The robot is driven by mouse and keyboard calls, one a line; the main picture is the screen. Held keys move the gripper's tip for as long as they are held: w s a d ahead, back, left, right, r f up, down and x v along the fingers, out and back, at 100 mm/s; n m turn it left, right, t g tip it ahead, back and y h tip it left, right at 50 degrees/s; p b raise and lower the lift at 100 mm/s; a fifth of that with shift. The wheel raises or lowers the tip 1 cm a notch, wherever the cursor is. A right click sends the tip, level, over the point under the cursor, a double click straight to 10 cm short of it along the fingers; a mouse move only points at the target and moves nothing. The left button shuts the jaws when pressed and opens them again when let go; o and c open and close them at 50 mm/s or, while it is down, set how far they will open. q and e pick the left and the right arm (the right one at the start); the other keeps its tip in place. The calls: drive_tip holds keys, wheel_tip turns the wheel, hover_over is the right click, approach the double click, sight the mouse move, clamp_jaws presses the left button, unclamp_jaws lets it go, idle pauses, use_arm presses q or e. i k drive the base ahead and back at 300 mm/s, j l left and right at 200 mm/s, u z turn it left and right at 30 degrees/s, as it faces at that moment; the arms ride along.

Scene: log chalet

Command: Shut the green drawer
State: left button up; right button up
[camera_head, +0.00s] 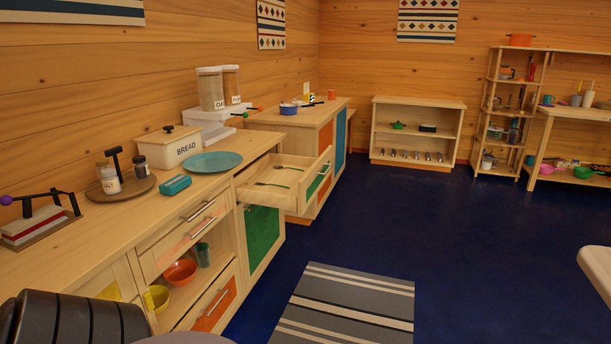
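The green drawer (318,184) is pulled well out from the wooden counter along the left wall. Its front has a green panel and a metal bar handle and faces right, towards the open floor. Its pale wooden tray is visible, with two dark-handled utensils (273,185) lying in it. Neither of my grippers is in view, and nothing is touching the drawer front.
Below the drawer is a green cabinet door (262,236). The counter holds a teal plate (209,162) and a bread box (168,147). A striped rug (345,306) lies on the blue floor; the floor right of the drawer is clear. A pale tabletop edge (598,272) is at right.

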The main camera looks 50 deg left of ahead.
sight(304, 186)
drive_tip(key=u, duration=1.65)
drive_tip(key=i+u, duration=0.15)
drive_tip(key=u, duration=0.2)
drive_tip(key=i+l+u, duration=0.15)
drive_tip(key=u, duration=0.2)
drive_tip(key=i+l+u, duration=0.2)
drive_tip(key=i+l, duration=0.15)
drive_tip(key=i+l+u, duration=0.15)
drive_tip(key=i+l, duration=0.2)
drive_tip(key=l, duration=0.2)
drive_tip(key=i+l+u, duration=0.2)
drive_tip(key=l, duration=0.3)
drive_tip(key=i+l, duration=0.3)
drive_tip(key=l, duration=0.15)
drive_tip(key=i+l, duration=0.25)
drive_tip(key=l, duration=0.15)
drive_tip(key=i+l, duration=0.3)
drive_tip(key=l, duration=0.15)
drive_tip(key=i+l, duration=0.25)
drive_tip(key=l, duration=0.15)
